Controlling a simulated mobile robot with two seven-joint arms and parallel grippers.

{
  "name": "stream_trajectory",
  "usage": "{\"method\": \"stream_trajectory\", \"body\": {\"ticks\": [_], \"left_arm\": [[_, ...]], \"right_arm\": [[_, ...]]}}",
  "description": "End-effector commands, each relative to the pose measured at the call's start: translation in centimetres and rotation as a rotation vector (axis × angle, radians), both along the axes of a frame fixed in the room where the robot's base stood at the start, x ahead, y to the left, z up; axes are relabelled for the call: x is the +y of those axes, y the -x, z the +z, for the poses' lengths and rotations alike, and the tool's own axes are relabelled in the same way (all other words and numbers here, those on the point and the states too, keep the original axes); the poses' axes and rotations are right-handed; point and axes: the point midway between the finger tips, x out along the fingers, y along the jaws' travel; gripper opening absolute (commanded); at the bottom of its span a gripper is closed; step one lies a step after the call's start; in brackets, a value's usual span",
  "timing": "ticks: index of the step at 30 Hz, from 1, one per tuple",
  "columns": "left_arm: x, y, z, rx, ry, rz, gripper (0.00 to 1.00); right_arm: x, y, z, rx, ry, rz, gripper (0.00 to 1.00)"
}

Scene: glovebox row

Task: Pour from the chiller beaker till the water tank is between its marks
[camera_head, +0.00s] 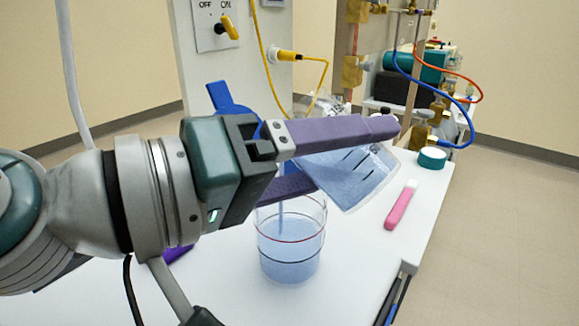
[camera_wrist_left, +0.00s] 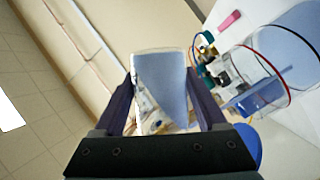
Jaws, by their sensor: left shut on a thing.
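The chiller beaker (camera_head: 350,178) is clear with dark marks and holds pale blue liquid. My left gripper (camera_head: 340,155) is shut on it and holds it strongly tilted above the bench. It also shows between the fingers in the left wrist view (camera_wrist_left: 162,80). The water tank (camera_head: 291,262) is a clear round vessel below, with a red ring above a dark ring. A thin blue stream falls into it. The tank shows at the right of the wrist view (camera_wrist_left: 285,55). My right gripper is out of view.
A pink and white marker (camera_head: 401,207) and a teal round lid (camera_head: 432,157) lie on the white bench (camera_head: 350,265) to the right. A blue part (camera_head: 232,100) stands behind my gripper. A switch panel (camera_head: 216,25) and cabled equipment stand behind.

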Motion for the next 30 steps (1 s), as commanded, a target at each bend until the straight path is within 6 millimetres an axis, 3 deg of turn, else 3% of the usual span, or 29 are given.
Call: {"method": "stream_trajectory", "body": {"ticks": [30], "left_arm": [[0.01, -0.02, 0.35, 0.032, 0.046, 0.000, 0.10]], "right_arm": [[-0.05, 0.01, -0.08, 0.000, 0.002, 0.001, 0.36]]}}
